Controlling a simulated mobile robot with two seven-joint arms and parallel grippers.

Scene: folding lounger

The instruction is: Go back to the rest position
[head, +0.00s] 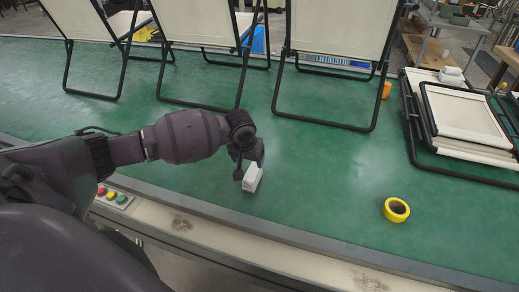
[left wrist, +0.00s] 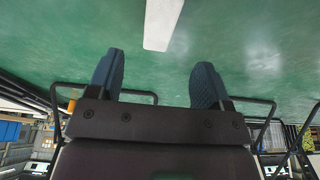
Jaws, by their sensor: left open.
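My left arm reaches in from the left over the green work surface (head: 310,165) in the head view. My left gripper (head: 246,172) points down beside a small white block (head: 253,179) near the front edge. In the left wrist view, the two dark blue fingers of the left gripper (left wrist: 158,85) are spread apart with nothing between them. A white block (left wrist: 162,22) lies beyond the fingertips there, apart from them. My right gripper does not show in either view.
Several upright cream folding loungers (head: 340,28) with black frames stand along the back. A folded lounger (head: 462,115) lies at the right. A yellow tape roll (head: 396,210) lies at the front right. A button panel (head: 114,197) sits on the front edge. The middle surface is clear.

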